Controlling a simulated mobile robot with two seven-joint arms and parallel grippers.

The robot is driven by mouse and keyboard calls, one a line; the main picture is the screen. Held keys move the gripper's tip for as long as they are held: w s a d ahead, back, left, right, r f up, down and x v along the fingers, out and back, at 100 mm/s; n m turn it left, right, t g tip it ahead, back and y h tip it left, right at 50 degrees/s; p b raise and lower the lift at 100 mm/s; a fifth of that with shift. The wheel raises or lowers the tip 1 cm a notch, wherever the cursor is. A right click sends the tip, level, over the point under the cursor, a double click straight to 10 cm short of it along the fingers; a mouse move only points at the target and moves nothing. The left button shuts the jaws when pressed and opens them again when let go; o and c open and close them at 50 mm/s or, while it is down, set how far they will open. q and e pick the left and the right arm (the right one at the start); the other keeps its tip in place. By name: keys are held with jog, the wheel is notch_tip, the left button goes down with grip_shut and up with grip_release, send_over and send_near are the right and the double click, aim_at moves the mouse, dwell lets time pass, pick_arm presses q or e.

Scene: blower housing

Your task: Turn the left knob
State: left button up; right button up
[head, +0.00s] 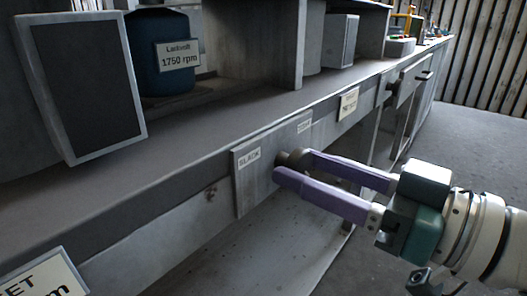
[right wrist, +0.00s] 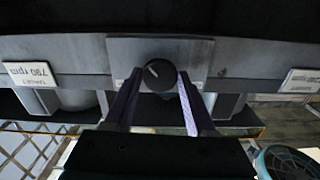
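The left knob (head: 285,157) is a dark round knob on a grey plate (head: 244,192) on the bench front. The plate has a label reading SLACK (head: 249,157) on its left and a smaller label (head: 304,126) at upper right that I cannot read surely. My right gripper (head: 288,165) has its purple fingers spread, with the tips at either side of the knob. In the right wrist view, the knob (right wrist: 159,76) sits between the fingertips (right wrist: 160,82), its pale mark toward the picture's upper left. Firm contact is not clear. My left gripper is out of view.
The bench top (head: 190,128) runs back to the right above the plate. A grey-framed dark panel (head: 85,80) and a blue cylinder labelled 1750 rpm (head: 165,40) stand on it. Another dark knob (head: 388,88) is farther along the front. The floor at right is open.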

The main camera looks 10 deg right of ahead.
grip_shut()
jog(key=shift+n, duration=0.3)
